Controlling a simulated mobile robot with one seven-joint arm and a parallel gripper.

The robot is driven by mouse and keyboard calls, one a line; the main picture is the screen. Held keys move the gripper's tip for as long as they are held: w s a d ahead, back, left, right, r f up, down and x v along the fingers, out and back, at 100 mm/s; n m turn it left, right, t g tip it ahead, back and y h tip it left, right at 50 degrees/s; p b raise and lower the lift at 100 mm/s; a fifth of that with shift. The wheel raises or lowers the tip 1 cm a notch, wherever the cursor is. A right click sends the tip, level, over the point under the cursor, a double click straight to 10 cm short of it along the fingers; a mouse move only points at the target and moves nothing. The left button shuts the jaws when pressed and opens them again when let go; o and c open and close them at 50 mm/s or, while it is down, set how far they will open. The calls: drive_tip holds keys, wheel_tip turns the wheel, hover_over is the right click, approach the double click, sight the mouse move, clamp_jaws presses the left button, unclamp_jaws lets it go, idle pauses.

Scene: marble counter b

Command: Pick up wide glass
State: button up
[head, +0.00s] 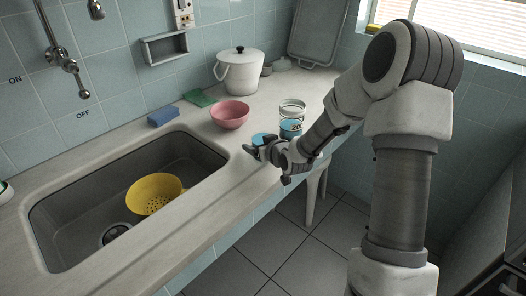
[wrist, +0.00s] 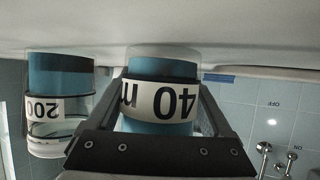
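A glass marked "40 m" (wrist: 160,97), with blue above and below its white label, stands between the fingers of my gripper (wrist: 163,95) in the wrist view, which is upside down. In the head view its blue part (head: 261,138) shows just behind my gripper (head: 265,152), on the counter near the front edge. My fingers are spread on both sides of it; any contact is unclear. A second glass marked "200" (head: 291,119) stands just behind and to the right; it also shows at the left in the wrist view (wrist: 60,105). Both look upright.
A pink bowl (head: 230,115) is left of the glasses and a white lidded pot (head: 239,75) behind. The sink (head: 60,225) holds a yellow colander (head: 153,194). A blue sponge (head: 162,116) lies behind the sink. The counter (head: 215,215) drops off at the front.

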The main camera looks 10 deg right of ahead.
drive_tip(key=c, duration=1.1)
drive_tip(key=shift+r, duration=0.3)
drive_tip(key=shift+d+r+p, duration=0.1)
drive_tip(key=shift+r+p, duration=0.6)
drive_tip(key=shift+r, duration=1.2)
drive_tip(key=shift+s+d+r+p, duration=0.7)
drive_tip(key=shift+d+r, duration=0.4)
drive_tip(key=shift+d, duration=0.7)
drive_tip(key=shift+s+d+r+p, duration=0.55)
drive_tip(key=shift+d+r+p, duration=0.45)
drive_tip(key=shift+d, duration=0.75)
drive_tip(key=shift+s+d+r+p, duration=0.65)
drive_tip(key=shift+d+r, duration=0.55)
drive_tip(key=shift+d, duration=0.6)
